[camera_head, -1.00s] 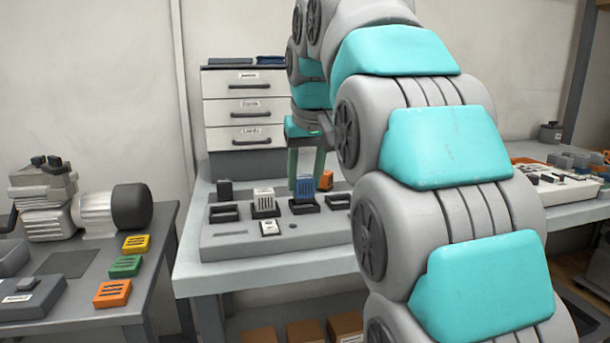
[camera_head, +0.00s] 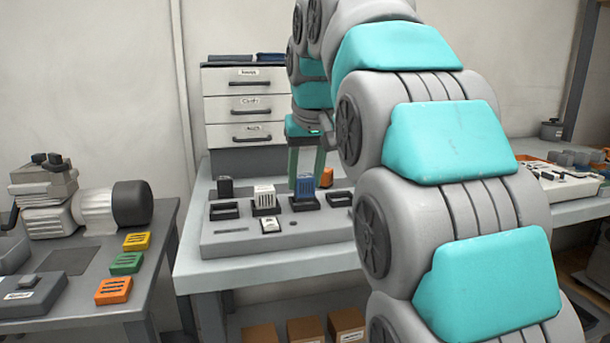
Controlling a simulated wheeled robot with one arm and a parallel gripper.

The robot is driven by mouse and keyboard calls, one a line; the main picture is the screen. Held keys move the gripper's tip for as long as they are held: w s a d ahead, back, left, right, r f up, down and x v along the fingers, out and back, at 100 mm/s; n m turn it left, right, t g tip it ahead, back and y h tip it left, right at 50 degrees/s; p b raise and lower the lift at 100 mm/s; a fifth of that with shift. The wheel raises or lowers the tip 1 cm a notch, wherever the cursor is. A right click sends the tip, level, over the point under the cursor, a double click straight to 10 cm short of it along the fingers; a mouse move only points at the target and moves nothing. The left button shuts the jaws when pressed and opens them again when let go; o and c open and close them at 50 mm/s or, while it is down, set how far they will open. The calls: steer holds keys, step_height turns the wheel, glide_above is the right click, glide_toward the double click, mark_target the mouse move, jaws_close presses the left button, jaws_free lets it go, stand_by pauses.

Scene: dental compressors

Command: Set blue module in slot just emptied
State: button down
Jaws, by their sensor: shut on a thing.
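The blue module (camera_head: 305,184) stands upright in a black slot frame (camera_head: 305,205) on the grey slot board (camera_head: 225,241). My gripper (camera_head: 307,180) points down at it from above, with its green fingers at the module's two sides. It is shut on the blue module; the right finger's contact is hard to see. A white module (camera_head: 264,194) stands in the slot to the left. An empty black slot (camera_head: 224,211) is at the far left of the row. Another slot (camera_head: 340,199), which looks empty, is to the right, partly behind my arm.
An orange module (camera_head: 327,176) and a dark block (camera_head: 225,185) stand at the board's back. A white-faced piece (camera_head: 270,225) lies in front. Yellow (camera_head: 137,241), green (camera_head: 126,263) and orange (camera_head: 114,290) modules lie on the left table. A drawer unit (camera_head: 245,105) stands behind.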

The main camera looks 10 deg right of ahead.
steer(key=shift+f, duration=0.15)
steer(key=shift+f, duration=0.35)
steer(key=shift+f+b, duration=0.4)
stand_by(0.5)
jaws_free()
stand_by(0.5)
steer(key=shift+r, duration=0.1)
